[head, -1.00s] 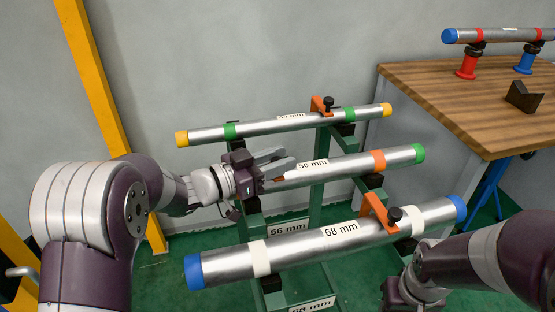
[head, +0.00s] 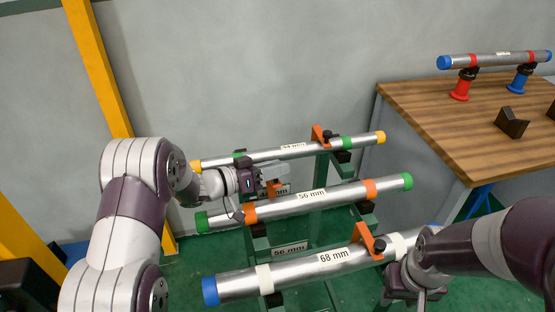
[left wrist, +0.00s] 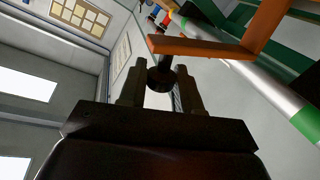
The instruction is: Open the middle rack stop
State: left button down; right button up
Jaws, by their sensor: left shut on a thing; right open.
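The 56 mm pipe (head: 325,200), with green ends and orange bands, lies on the middle rack. My left gripper (head: 271,178) is just behind the left part of this pipe. In the left wrist view its fingers (left wrist: 160,90) are shut on a black knob (left wrist: 160,77) under an orange stop arm (left wrist: 205,47). In the head view only a small orange piece of this middle stop (head: 273,188) shows by the fingers; the gripper hides the rest. My right gripper (head: 412,290) is low at the right, in front of the 68 mm pipe, its fingers hardly visible.
The 68 mm pipe (head: 310,268) lies in front with its own orange stop (head: 366,240). A thinner pipe (head: 310,149) lies behind with another orange stop (head: 320,137). A wooden bench (head: 450,120) stands at the right, and a yellow post (head: 97,65) at the left.

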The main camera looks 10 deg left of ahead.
pick_arm(q)
jog(key=shift+w+a+r+n+p, duration=0.2)
jog(key=shift+w+n+p, duration=0.1)
jog(key=shift+w+p, duration=0.25)
jog(key=shift+w+a+r+n+p, duration=0.15)
jog(key=shift+w+n+p, duration=0.2)
jog(key=shift+p, duration=0.25)
jog(key=shift+w+a+f+g+p, duration=0.15)
jog(key=shift+w+g+p, duration=0.15)
pick_arm(e)
notch_tip(320, 180, up, 4)
jog(key=shift+r, duration=0.1)
pick_arm(q)
jog(key=c, duration=0.9)
grip_release()
jog(key=v, duration=1.2)
jog(key=shift+s+a, duration=0.25)
pick_arm(e)
jog(key=shift+f, duration=0.2)
